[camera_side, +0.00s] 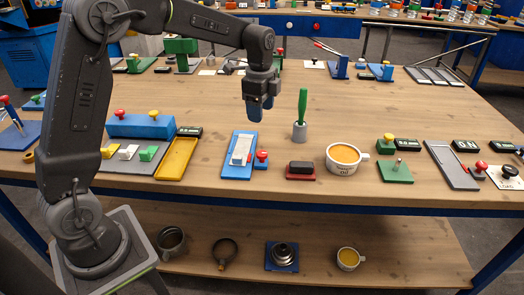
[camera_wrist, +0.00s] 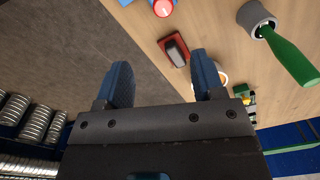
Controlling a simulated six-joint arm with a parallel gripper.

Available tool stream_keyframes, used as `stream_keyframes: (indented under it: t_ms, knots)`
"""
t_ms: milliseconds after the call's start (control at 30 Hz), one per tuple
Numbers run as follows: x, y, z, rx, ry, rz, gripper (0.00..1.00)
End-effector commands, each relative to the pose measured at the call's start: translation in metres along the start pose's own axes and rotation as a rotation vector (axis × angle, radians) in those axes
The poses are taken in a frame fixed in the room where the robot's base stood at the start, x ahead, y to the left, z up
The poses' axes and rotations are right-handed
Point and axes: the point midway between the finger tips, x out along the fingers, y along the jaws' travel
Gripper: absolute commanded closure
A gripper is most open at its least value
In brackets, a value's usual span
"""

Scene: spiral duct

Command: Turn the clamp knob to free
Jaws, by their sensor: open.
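My gripper (camera_side: 260,108) hangs over the middle of the workbench, fingers down, well above the top and touching nothing. In the wrist view my gripper (camera_wrist: 163,78) has its two blue fingers apart with nothing between them. Several knobs are in view, and I cannot tell which is the clamp knob. A red knob (camera_side: 262,155) stands on a small blue block beside a blue and white plate; a red knob also shows at the top of the wrist view (camera_wrist: 163,7). At the right are another red knob (camera_side: 481,165) and a black knob (camera_side: 510,171) on a white plate.
A green-handled tool (camera_side: 302,108) stands upright in a grey holder close to the right of my gripper. A red base with a black block (camera_side: 300,170) and a yellow-filled cup (camera_side: 343,159) stand nearer the front edge. Bare wood lies behind them.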

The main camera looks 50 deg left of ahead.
Motion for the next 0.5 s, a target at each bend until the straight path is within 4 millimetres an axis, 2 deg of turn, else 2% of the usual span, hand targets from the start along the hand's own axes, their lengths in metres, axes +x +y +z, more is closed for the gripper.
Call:
stream_keyframes:
  t_ms: [100, 267, 500]
  knots:
    - [0.01, -0.008, 0.001, 0.037, -0.004, 0.016, 0.38]
    - [0.023, -0.008, 0.001, 0.044, -0.005, 0.02, 0.38]
    - [0.069, -0.006, 0.001, 0.042, -0.006, 0.021, 0.38]
